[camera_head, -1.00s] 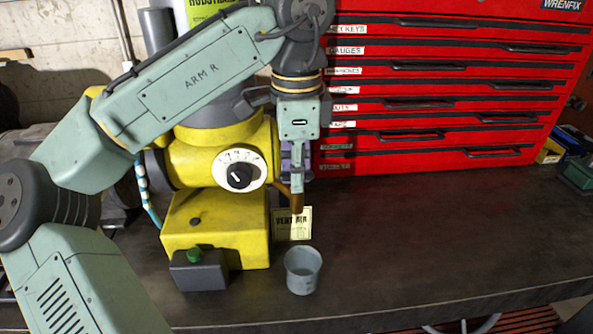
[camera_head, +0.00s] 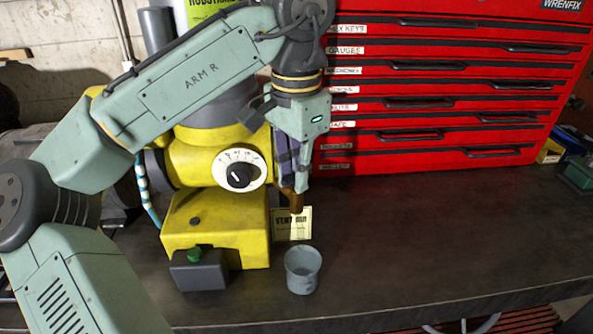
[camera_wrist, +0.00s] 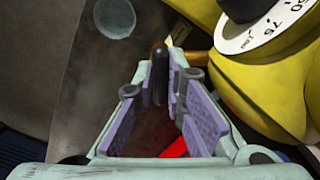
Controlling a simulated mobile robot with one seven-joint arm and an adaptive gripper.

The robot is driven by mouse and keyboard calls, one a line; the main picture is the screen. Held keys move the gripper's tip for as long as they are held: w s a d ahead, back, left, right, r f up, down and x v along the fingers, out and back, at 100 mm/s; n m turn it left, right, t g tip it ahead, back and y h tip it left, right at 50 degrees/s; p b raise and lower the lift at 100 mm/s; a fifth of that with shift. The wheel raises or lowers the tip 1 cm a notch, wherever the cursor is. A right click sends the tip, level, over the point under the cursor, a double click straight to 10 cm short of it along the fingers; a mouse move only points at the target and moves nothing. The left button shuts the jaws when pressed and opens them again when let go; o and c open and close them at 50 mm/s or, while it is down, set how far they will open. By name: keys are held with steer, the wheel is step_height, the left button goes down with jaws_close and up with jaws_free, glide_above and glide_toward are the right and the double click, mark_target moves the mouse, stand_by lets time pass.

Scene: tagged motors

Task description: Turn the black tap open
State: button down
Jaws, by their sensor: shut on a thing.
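The black tap (camera_wrist: 159,75) shows in the wrist view as a dark, rounded lever between the purple finger pads. A brass-brown pipe (camera_wrist: 197,57) runs beside it to the yellow machine (camera_head: 215,225). My gripper (camera_wrist: 158,100) is shut on the black tap. In the head view my gripper (camera_head: 290,180) points down at the right side of the yellow machine, and it hides the tap's lever. The brown spout end (camera_head: 298,202) shows just below the fingers.
A grey cup (camera_head: 303,270) stands on the dark bench (camera_head: 420,240) in front of the spout. A pale tag (camera_head: 291,226) is behind it. The machine has a dial (camera_head: 239,172) and a green button (camera_head: 194,254). A red tool chest (camera_head: 440,90) stands behind; the bench right of the cup is clear.

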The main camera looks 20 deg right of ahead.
steer(key=n, duration=0.5)
steer(key=shift+n, duration=0.3)
steer(key=n, duration=0.5)
steer(key=shift+w, duration=0.1)
steer(key=shift+n, duration=0.4)
steer(key=c, duration=1.6)
jaws_free()
steer(key=shift+c, duration=0.2)
step_height(320, 180, up, 8)
steer(key=shift+f, duration=0.25)
